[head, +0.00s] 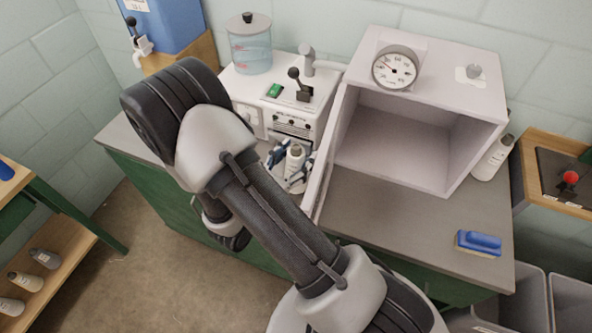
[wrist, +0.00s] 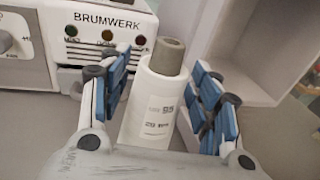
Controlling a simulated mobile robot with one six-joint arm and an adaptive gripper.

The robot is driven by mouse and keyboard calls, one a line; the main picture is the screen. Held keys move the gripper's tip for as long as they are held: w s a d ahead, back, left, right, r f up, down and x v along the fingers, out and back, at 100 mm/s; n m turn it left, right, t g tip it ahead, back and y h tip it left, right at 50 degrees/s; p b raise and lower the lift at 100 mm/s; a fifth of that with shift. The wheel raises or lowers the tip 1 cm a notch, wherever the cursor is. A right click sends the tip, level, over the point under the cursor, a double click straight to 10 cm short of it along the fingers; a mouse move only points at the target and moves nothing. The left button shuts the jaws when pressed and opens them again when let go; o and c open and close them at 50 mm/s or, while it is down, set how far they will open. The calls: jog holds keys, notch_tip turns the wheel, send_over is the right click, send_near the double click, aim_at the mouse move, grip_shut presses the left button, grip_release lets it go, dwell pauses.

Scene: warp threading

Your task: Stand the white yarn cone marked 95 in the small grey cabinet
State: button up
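The white yarn cone (wrist: 152,108) with a grey-brown tip stands upright on the counter; its label reads 95. It also shows in the head view (head: 294,161), in front of the machine. My gripper (wrist: 170,95) is open, with its blue-padded fingers on either side of the cone and small gaps visible. In the head view my gripper (head: 291,164) is partly hidden by my arm. The small grey cabinet (head: 484,112) stands to the right on the counter. Its front is open and its inside looks empty. Its door (head: 327,160) is swung out, between the cone and the opening.
The BRUMWERK machine (head: 284,110) stands behind the cone, with a water jar (head: 250,45) on top. A gauge (head: 396,67) sits on the cabinet. Another white bottle-like cone (head: 493,158) stands right of the cabinet.

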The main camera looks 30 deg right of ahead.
grip_shut()
dwell(0.5)
jog(key=shift+r, duration=0.1)
